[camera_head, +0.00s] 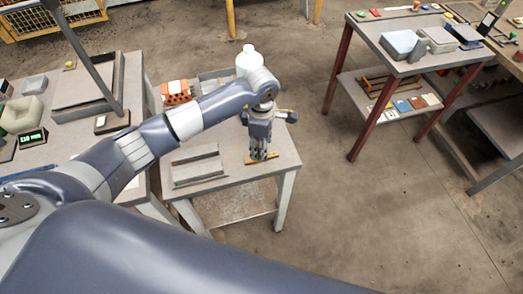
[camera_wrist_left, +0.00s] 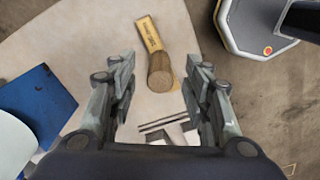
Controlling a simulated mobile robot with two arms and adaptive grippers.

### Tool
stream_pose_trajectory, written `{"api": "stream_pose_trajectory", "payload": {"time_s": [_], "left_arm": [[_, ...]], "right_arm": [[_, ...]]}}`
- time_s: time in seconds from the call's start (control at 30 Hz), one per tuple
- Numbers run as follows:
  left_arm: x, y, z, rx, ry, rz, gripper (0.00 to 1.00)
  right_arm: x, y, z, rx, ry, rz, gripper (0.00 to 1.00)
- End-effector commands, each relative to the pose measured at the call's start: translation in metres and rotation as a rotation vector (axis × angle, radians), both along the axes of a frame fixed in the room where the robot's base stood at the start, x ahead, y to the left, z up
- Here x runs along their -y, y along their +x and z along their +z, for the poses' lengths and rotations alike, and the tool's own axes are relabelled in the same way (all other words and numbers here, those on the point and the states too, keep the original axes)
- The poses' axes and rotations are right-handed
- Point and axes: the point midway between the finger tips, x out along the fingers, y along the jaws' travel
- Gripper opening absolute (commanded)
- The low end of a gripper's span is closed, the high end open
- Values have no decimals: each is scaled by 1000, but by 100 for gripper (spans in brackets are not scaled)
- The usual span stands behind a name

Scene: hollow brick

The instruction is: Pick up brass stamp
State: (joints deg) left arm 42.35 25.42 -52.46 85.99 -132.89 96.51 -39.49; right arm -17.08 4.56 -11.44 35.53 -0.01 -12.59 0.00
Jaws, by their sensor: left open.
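The brass stamp lies on the small light table (camera_head: 230,183). In the left wrist view the stamp (camera_wrist_left: 154,50) shows as a flat yellowish strip with dark lettering and a brown round handle end pointing toward me. My left gripper (camera_wrist_left: 160,82) is open, with one finger on each side of the handle end and visible gaps between. In the head view the left gripper (camera_head: 259,155) points down over the table's right part, and a yellowish strip of the stamp (camera_head: 285,160) shows beside the fingers. The gripper hides the rest.
A cluttered bench (camera_head: 75,128) stands left; a red-legged table (camera_head: 375,25) stands right across open floor.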

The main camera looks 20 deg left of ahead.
Motion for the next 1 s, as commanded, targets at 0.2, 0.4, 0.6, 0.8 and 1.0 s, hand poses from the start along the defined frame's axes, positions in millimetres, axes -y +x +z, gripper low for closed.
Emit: {"api": "stream_pose_trajectory", "payload": {"time_s": [0.2,0.4,0.6,0.8,1.0], "left_arm": [[0,0,-20,0,-1,0,45],[0,0,-22,1,-1,-1,45],[0,0,-22,1,-1,0,4],[0,1,-21,2,-1,0,0],[0,1,-20,2,-1,0,0]], "right_arm": [[-1,8,9,14,2,0,40],[0,1,8,2,0,1,40],[0,-4,7,-6,0,1,40],[0,-5,7,-7,-1,1,40],[0,-4,6,-6,0,1,40]]}}
